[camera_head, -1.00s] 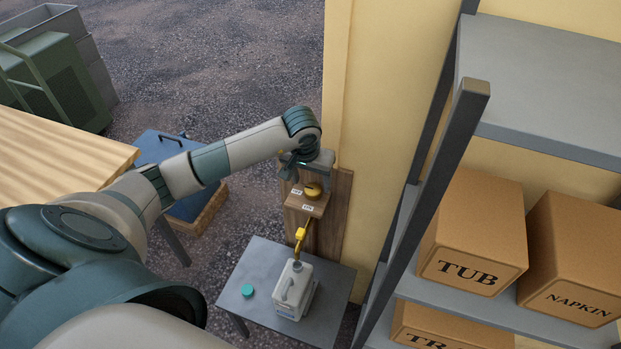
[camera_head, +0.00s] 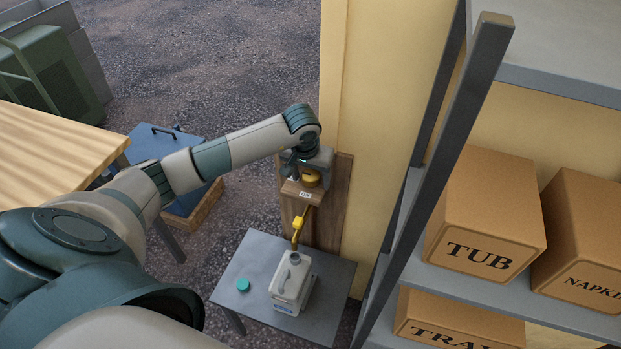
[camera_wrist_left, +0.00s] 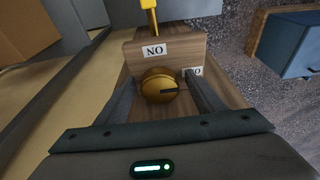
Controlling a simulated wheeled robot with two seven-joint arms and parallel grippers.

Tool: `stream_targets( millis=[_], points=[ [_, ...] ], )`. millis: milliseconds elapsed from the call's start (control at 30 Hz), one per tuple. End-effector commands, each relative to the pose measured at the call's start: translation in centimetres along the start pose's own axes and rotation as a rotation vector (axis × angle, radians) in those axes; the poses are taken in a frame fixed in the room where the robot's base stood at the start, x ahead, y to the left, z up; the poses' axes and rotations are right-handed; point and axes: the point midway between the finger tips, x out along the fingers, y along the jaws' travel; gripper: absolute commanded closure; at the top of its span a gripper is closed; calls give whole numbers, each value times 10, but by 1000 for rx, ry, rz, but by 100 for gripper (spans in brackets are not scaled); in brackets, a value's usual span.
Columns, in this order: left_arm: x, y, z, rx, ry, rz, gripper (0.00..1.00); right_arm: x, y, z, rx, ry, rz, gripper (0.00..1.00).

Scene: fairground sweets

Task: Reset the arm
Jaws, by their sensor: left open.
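My left arm reaches in from the left in the head view. The fingers are apart, with a visible gap on each side of the knob. Two white labels are near it; one (camera_wrist_left: 154,50) reads "NO", the other (camera_wrist_left: 194,72) is partly hidden by a finger. My right gripper is not in view.
Below the panel, a yellow spout (camera_head: 297,227) hangs over a white jug (camera_head: 291,281) on a grey table (camera_head: 247,259), beside a teal cap (camera_head: 243,284). A shelf post (camera_head: 440,170) and boxes (camera_head: 486,222) stand right. A wooden table (camera_head: 50,145) and blue box (camera_head: 150,146) are left.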

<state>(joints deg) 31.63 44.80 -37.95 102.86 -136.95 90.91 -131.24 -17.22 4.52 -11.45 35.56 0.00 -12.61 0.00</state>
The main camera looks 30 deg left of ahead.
Motion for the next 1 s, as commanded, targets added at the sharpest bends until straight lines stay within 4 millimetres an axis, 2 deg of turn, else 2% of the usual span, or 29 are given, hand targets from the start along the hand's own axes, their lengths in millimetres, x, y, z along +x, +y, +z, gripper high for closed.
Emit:
stream_targets(
  millis=[233, 267, 433, 1000],
  points=[
    [0, 0, 0, 0, 0, 0, 38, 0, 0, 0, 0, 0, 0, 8],
    [0, 0, 0, 0, 0, 0, 40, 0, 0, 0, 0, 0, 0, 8],
    [0, 0, 0, 0, 0, 0, 81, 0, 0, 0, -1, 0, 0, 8],
    [0, 0, 0, 0, 0, 0, 81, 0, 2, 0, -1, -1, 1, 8]
  ],
)
